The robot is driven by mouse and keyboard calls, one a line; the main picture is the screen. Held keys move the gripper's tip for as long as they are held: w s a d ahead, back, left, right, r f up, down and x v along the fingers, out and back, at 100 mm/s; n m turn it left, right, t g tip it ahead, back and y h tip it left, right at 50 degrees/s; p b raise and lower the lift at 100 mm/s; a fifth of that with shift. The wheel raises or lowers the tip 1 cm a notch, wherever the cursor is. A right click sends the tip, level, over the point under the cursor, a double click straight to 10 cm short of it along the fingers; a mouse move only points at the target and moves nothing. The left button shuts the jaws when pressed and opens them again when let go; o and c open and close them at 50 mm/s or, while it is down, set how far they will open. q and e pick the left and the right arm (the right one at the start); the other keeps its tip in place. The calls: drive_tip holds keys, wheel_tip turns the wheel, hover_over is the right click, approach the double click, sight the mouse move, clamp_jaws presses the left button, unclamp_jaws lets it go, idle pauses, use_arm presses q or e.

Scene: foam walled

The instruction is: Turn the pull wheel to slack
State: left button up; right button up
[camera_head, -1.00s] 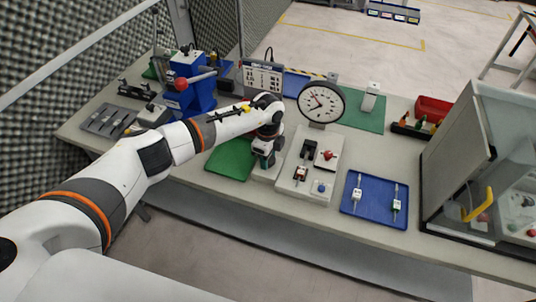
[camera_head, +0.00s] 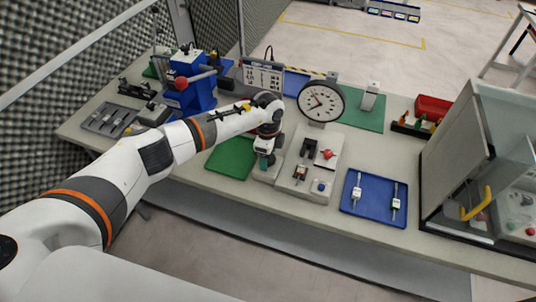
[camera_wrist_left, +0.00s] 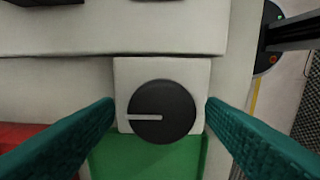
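In the left wrist view, a round black knob (camera_wrist_left: 162,111), which I take to be the pull wheel, sits on a pale square base (camera_wrist_left: 122,73). Its white pointer line points left in that view. The two teal fingers of my left gripper (camera_wrist_left: 160,125) stand apart on either side of the knob, with a gap visible on each side. In the head view my left gripper (camera_head: 264,161) is low over the front of the bench, beside the green mat (camera_head: 232,158), and hides the knob. My right gripper is not in view.
A pale panel (camera_head: 318,186) with black fittings and a red knob lies just right of the gripper. A dial gauge (camera_head: 321,101) stands behind it. A blue tray (camera_head: 374,213) and glass-doored cabinet (camera_head: 455,150) are farther right; a blue press (camera_head: 190,85) is left.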

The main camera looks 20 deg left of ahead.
use_arm(q)
wheel_tip(320, 180, up, 12)
drive_tip(key=b, duration=0.4)
idle(0.3)
